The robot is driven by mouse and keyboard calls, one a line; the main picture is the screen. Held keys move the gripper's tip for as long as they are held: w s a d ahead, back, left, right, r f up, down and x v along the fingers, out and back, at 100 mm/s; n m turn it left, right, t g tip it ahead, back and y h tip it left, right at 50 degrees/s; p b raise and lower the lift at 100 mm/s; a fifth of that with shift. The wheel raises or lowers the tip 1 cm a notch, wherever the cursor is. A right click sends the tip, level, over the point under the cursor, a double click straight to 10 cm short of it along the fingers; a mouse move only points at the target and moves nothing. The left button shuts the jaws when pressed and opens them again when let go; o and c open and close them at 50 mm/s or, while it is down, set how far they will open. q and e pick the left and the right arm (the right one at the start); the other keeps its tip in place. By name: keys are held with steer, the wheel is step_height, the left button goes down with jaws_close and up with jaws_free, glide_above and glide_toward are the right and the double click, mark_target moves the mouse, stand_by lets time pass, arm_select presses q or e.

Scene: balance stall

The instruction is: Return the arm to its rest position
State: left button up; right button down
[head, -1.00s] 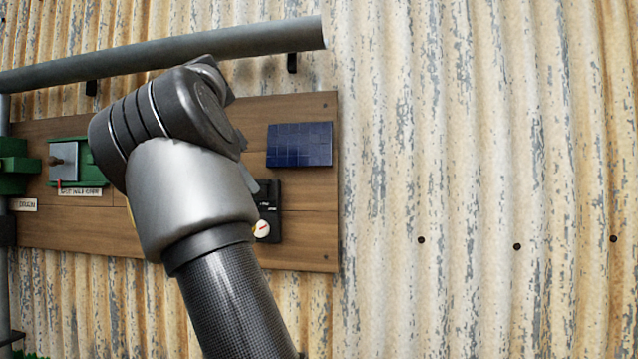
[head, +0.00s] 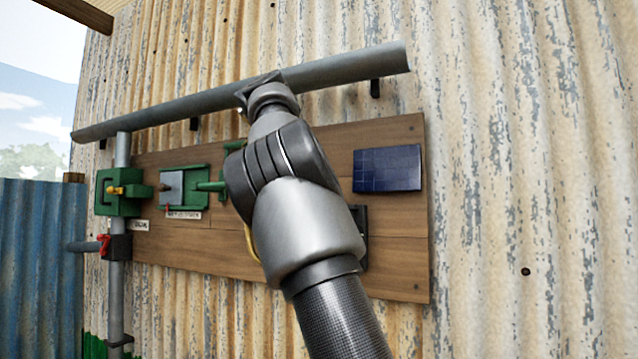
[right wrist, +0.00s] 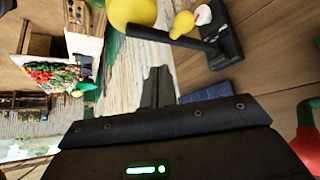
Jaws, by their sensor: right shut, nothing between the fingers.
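My right arm (head: 305,225) rises from the bottom right in the head view, in front of a wooden board on the wall. Its gripper is hidden behind the arm there. In the right wrist view my right gripper (right wrist: 158,86) is shut and empty, its dark fingers together. It looks apart from the things around it. My left gripper is in neither view.
The board (head: 400,270) carries a blue solar panel (head: 387,168) and green metal fittings (head: 118,193). A grey pipe (head: 345,68) runs above. A yellow round thing (right wrist: 130,10) and a black dial unit (right wrist: 222,35) show near the gripper. Bare corrugated wall lies right.

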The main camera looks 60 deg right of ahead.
steer(key=shift+w+a, duration=0.15)
steer(key=shift+w, duration=0.1)
steer(key=shift+s, duration=0.15)
steer(key=shift+f, duration=0.15)
